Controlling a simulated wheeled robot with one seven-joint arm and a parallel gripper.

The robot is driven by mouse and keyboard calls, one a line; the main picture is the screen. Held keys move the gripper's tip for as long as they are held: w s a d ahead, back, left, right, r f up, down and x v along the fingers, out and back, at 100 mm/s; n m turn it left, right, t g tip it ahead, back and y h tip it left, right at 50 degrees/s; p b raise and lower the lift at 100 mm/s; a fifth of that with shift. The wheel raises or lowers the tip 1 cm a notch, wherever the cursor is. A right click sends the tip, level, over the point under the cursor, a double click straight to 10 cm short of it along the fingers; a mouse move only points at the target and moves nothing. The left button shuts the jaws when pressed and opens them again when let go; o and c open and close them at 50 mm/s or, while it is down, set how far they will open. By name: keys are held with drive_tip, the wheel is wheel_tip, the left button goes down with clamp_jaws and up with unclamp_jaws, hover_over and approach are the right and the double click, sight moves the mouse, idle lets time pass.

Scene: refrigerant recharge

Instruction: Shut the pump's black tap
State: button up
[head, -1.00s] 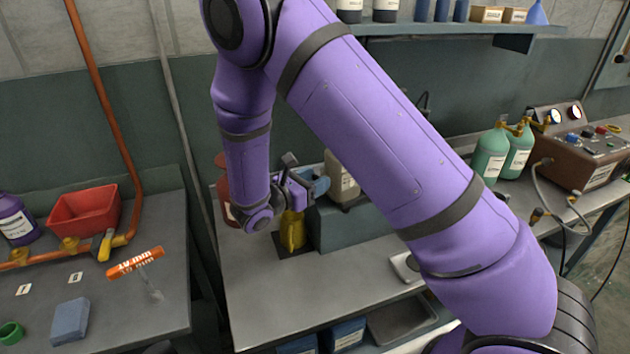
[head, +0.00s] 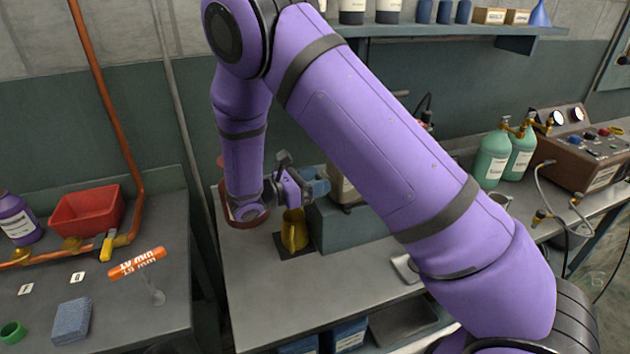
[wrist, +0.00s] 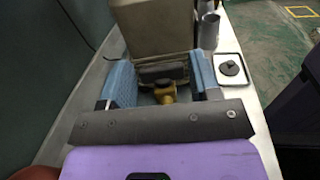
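My gripper (head: 318,183) is at the beige pump (head: 342,186), which stands on a grey-blue block and is partly hidden behind my arm. In the wrist view, my gripper (wrist: 163,80) has its two blue fingers wide apart. A black bar that looks like the tap (wrist: 163,72) lies crosswise between them, with a brass fitting (wrist: 166,94) just below it in the picture. The pump's beige body (wrist: 155,30) is right beyond. I cannot tell whether the fingers touch the tap's ends. The tap is not clear in the head view.
A yellow jug (head: 294,230) stands on a dark mat just below my gripper. A red container (head: 240,212) is behind my wrist. The grey-blue block (head: 345,228) borders the jug. Green cylinders (head: 492,157) stand at right.

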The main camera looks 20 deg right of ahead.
drive_tip(key=shift+o, duration=1.1)
drive_tip(key=s+a, duration=0.1)
drive_tip(key=a, duration=0.9)
drive_tip(key=shift+s+a, duration=0.2)
drive_tip(key=shift+a, duration=0.15)
drive_tip(key=s+d+r+m+g+y, duration=0.2)
drive_tip(key=s+d+r+m+y, duration=0.3)
drive_tip(key=d+r, duration=0.3)
drive_tip(key=s+d+r+m+g+y, duration=0.3)
drive_tip(key=s+d+r+m+y, duration=0.25)
drive_tip(key=r, duration=0.35)
drive_tip(key=s+d+r+m+t+y, duration=0.2)
drive_tip(key=s+r+m+t+y, duration=0.1)
drive_tip(key=s, duration=0.6)
drive_tip(key=s+d+r+m+t+y, duration=0.2)
drive_tip(key=s+r+m+t+y, duration=0.2)
drive_tip(key=s, duration=0.5)
drive_tip(key=shift+d+r+m+t, duration=0.2)
drive_tip(key=shift+r+m+t, duration=0.2)
drive_tip(key=shift+r+m, duration=0.55)
